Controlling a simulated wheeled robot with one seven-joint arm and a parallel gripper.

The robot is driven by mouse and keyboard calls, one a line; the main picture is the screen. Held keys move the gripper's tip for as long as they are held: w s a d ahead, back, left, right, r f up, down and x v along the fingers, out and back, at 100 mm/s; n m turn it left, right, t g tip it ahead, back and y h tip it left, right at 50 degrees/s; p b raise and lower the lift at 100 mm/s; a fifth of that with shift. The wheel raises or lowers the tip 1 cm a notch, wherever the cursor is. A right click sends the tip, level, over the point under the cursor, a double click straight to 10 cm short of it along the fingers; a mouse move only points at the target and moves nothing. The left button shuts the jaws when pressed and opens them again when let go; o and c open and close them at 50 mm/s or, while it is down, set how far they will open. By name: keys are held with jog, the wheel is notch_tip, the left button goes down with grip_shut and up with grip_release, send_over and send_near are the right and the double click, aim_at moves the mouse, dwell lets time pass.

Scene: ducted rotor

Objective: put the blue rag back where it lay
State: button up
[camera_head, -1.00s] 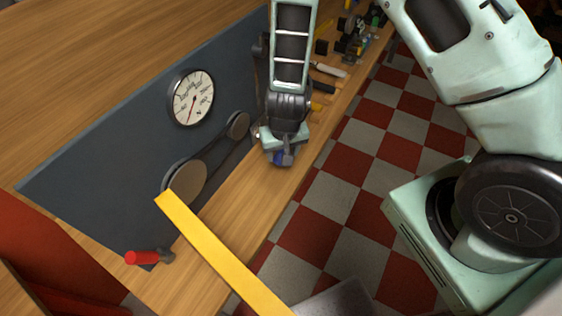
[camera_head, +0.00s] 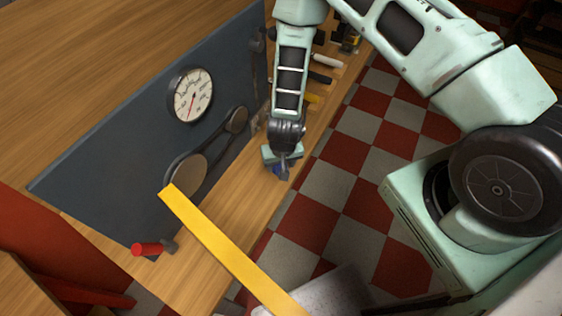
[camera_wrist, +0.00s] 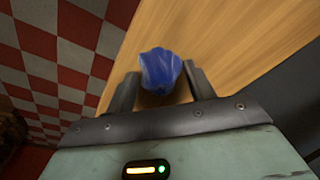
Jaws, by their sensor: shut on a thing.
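The blue rag (camera_wrist: 161,71) is a crumpled bundle between the two fingers of my gripper (camera_wrist: 163,90) in the wrist view. My gripper is shut on it, and the wooden bench top (camera_wrist: 210,40) shows behind it. In the head view my gripper (camera_head: 282,172) points down over the narrow bench strip, near its right edge. I cannot tell whether the rag touches the bench.
A yellow bar (camera_head: 230,252) crosses the near bench. A dark panel with a gauge (camera_head: 193,95) and pulleys (camera_head: 189,174) stands left. Several tools lie farther up the bench. Checkered floor (camera_head: 345,165) drops off right.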

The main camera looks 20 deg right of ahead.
jog(key=shift+f, duration=0.15)
jog(key=o, duration=0.9)
